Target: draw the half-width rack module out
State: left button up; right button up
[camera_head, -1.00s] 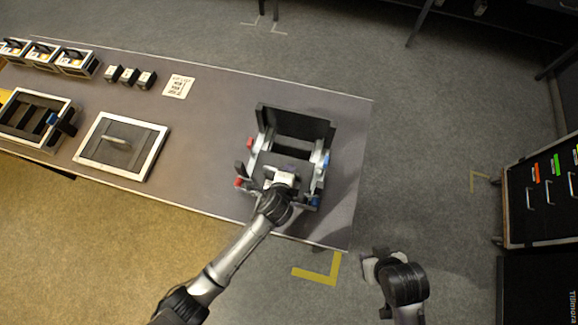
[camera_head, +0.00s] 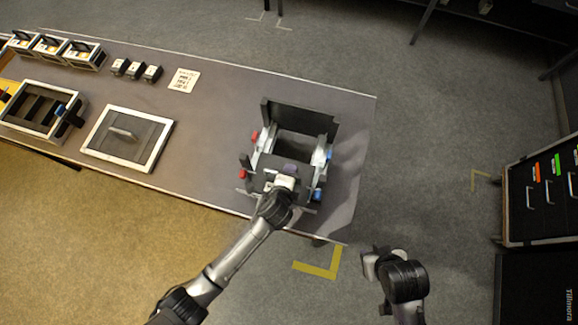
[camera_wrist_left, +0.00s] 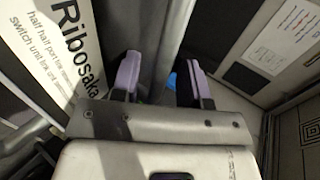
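The rack frame (camera_head: 325,125) stands on the table, with a dark upright back panel, pale side rails and red and blue tabs. My left gripper (camera_head: 288,172) reaches into it from the front, over a dark part that I take to be the half-width rack module. In the left wrist view the two purple-tipped fingers (camera_wrist_left: 162,80) stand apart with a visible gap between them. A white label face reading "Ribosaka" (camera_wrist_left: 75,45) is close on the left. Whether the fingers touch the module is unclear. My right gripper (camera_head: 372,265) hangs off the table's front right, its fingers unclear.
A framed panel with a handle (camera_head: 152,163) and an open tray (camera_head: 42,133) lie to the left. Several small black blocks (camera_head: 134,70) and a printed card (camera_head: 184,80) lie behind. A drawer cabinet (camera_head: 540,200) stands at the right.

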pick_arm(q)
jog(key=p+v, duration=0.1)
jog(key=v, duration=1.3)
jog(key=shift+w, duration=0.1)
dwell(0.5)
